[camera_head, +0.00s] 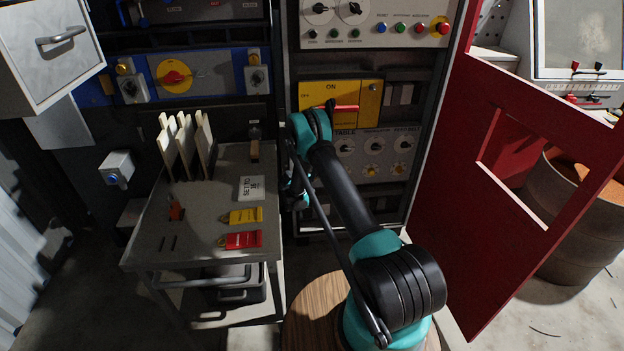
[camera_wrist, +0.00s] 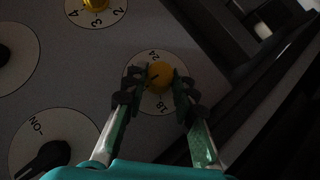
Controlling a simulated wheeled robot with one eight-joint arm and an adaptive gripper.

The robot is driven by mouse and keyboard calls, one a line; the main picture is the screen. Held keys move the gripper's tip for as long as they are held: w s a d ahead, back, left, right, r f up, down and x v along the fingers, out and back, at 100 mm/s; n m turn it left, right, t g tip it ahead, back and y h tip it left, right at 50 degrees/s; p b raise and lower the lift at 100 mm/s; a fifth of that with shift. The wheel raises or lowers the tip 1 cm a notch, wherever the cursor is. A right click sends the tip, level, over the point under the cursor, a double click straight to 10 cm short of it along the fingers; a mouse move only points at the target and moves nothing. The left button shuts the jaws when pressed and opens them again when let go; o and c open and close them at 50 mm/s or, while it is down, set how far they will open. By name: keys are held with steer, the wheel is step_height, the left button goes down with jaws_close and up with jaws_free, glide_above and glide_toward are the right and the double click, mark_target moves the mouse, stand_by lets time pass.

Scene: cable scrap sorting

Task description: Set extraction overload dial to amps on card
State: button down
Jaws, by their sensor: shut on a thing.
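A dark line runs across the left side of the knob. My gripper (camera_wrist: 160,83) has a finger on either side of the knob and is shut on it. The other scale marks are hidden by the fingers or too dark to read. In the head view my arm hides the gripped dial at the lower control panel (camera_head: 381,146). A white card (camera_head: 251,188) lies on the bench, seemingly reading "SET TO" above a small number, perhaps 18.
Around the gripped dial are a yellow dial marked 4, 3, 2 (camera_wrist: 95,4) and a black ON knob (camera_wrist: 46,160). A yellow switch panel (camera_head: 366,100) with a red handle sits above. The bench holds yellow (camera_head: 246,216) and red (camera_head: 243,240) tags. A red door (camera_head: 500,200) stands at right.

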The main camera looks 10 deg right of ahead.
steer(key=shift+n+h, duration=0.3)
steer(key=shift+h, duration=0.1)
stand_by(0.3)
steer(key=c, duration=1.2)
jaws_free()
